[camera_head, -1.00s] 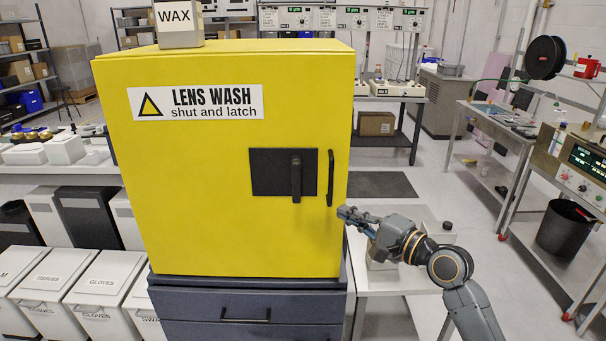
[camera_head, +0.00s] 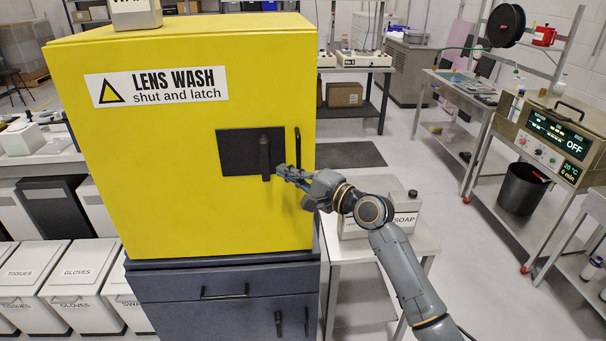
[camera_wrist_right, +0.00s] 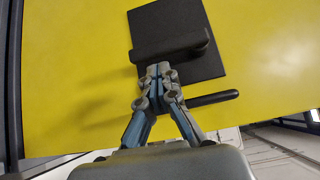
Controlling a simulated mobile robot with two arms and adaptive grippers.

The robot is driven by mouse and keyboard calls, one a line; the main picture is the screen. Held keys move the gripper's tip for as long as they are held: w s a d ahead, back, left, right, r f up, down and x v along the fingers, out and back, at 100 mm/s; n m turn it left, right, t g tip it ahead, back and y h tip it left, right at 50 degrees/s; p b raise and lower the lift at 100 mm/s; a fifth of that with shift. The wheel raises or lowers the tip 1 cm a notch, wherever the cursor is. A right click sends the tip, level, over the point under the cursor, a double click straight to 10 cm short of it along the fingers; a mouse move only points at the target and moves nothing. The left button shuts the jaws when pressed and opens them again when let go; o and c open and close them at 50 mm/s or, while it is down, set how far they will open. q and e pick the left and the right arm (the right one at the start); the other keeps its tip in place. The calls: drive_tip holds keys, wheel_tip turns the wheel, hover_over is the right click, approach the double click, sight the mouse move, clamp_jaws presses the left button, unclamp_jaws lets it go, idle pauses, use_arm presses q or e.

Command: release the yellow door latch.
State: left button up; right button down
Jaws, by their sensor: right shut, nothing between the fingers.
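The yellow cabinet (camera_head: 190,200) has a closed door with a "LENS WASH shut and latch" label (camera_head: 157,87). A black latch handle (camera_head: 265,158) hangs downward on a dark square plate (camera_head: 238,151). A black bar handle (camera_head: 298,147) stands upright to its right. My right gripper (camera_head: 280,170) is shut and empty, its fingertips close to the lower end of the latch handle. In the right wrist view, the closed fingertips (camera_wrist_right: 158,72) are at the edge of the latch handle (camera_wrist_right: 172,47); whether they touch it I cannot tell. My left gripper is out of view.
A small table with a white box labelled SOAP (camera_head: 405,219) stands right of the cabinet, behind my right arm. Dark drawers (camera_head: 222,300) are beneath the cabinet. White bins (camera_head: 85,272) stand at left. Open floor lies to the right.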

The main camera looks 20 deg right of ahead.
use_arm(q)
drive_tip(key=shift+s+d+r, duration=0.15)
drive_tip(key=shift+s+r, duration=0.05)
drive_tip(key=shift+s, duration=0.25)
use_arm(e)
drive_tip(key=shift+x, duration=0.95)
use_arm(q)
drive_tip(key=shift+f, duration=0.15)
use_arm(e)
drive_tip(key=shift+f, duration=0.1)
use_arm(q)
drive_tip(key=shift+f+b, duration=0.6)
use_arm(e)
drive_tip(key=shift+a+f+m, duration=0.15)
drive_tip(key=shift+m, duration=0.15)
